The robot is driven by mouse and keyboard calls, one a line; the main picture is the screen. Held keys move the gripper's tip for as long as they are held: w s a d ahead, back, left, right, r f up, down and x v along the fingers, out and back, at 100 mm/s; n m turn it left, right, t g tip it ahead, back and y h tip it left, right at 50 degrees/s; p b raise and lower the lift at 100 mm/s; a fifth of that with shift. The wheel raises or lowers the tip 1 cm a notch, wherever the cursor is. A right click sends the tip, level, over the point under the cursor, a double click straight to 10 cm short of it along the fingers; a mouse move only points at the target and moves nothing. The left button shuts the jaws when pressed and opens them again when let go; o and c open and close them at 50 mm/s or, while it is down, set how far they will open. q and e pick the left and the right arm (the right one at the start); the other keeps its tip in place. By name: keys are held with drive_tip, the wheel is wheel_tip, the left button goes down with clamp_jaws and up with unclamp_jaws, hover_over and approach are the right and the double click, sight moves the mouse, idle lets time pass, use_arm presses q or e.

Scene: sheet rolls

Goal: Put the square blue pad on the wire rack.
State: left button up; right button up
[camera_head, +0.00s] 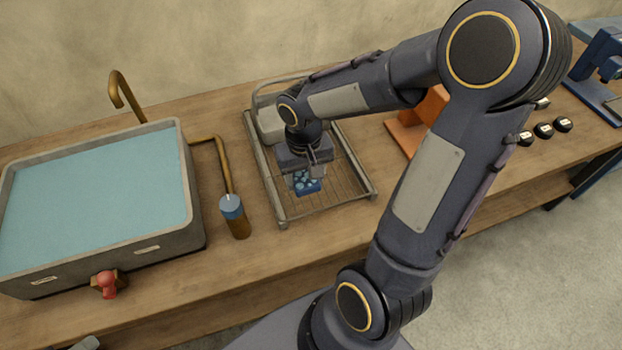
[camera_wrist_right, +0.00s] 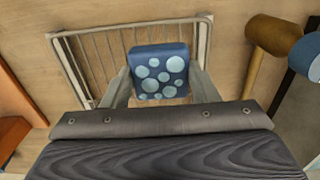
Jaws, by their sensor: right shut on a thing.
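The square blue pad (camera_wrist_right: 158,72) with pale round spots is between the fingers of my right gripper (camera_wrist_right: 160,90), which is shut on it. In the head view the pad (camera_head: 307,183) shows below my right gripper (camera_head: 307,174), over the wire rack (camera_head: 345,197). In the right wrist view the rack (camera_wrist_right: 96,50) lies behind the pad, its bars running past it. I cannot tell whether the pad touches the bars. My left gripper is not in view.
A pale object (camera_head: 270,124) sits at the rack's back. An orange block (camera_head: 405,137) stands right of the rack.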

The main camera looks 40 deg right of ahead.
sight(311, 183)
drive_tip(key=shift+w+d+f, duration=0.25)
drive_tip(key=shift+d+f, duration=0.2)
drive_tip(key=shift+f, duration=0.2)
drive_tip(key=shift+w+d+f, duration=0.2)
drive_tip(key=shift+d+f, duration=0.25)
drive_tip(key=shift+f, duration=0.15)
drive_tip(key=shift+w+d+f, duration=0.1)
drive_tip(key=shift+d+f, duration=0.1)
drive_tip(key=shift+f, duration=0.75)
drive_tip(key=shift+w+d+f, duration=0.1)
drive_tip(key=shift+d+f, duration=0.05)
drive_tip(key=shift+f, duration=0.8)
drive_tip(key=shift+f, duration=0.15)
drive_tip(key=o, duration=1)
